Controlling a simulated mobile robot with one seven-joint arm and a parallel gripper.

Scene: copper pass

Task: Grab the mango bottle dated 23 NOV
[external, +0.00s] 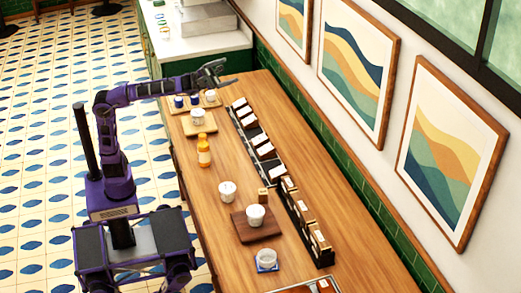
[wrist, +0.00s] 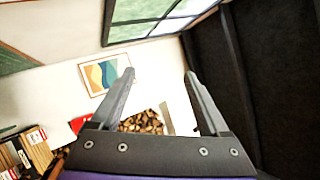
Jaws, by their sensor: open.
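One orange bottle with a yellowish top (external: 204,151) stands upright near the left edge of the wooden counter (external: 225,190) in the external view. Its label and any date are too small to read. My gripper (external: 225,68) is raised above the far end of the counter, beyond the bottle and apart from it. In the wrist view my gripper (wrist: 158,82) has its two fingers spread wide with nothing between them. The wrist camera looks toward the wall and window, and no bottle shows there.
A white cup on a wooden board (external: 201,127) stands just beyond the bottle. White cups (external: 227,192) stand nearer. A row of boxes and packets (external: 250,130) lines the wall side.

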